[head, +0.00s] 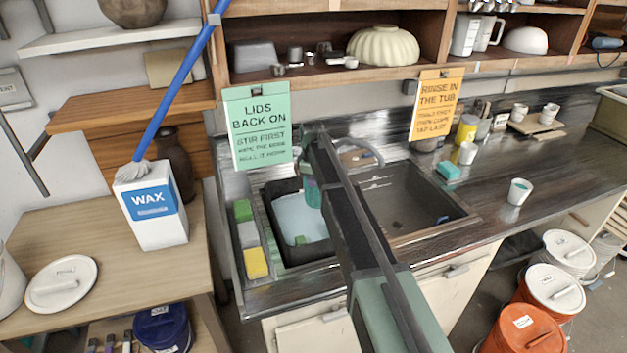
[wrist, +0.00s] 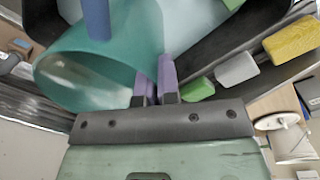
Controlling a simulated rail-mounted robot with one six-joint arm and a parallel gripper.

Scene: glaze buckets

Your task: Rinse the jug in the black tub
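The black tub (head: 308,254) stands at the left end of the sink counter, with pale blue water (head: 298,217) in it. The teal jug (head: 313,193) is over the right part of the tub, partly hidden by my arm. In the wrist view, the jug (wrist: 125,50) fills the upper left, its open mouth towards the lower left. The purple fingertips of my gripper (wrist: 156,82) are close together at the jug's edge, apparently shut on it. I cannot tell whether the jug touches the water.
Green, grey and yellow (head: 256,263) sponges line the tub's left side. A steel sink (head: 410,195) with a tap is on the right. Hanging signs (head: 258,125) (head: 437,105) and a WAX box (head: 150,205) with a blue-handled tool stand close by. Lidded buckets (head: 525,330) are at lower right.

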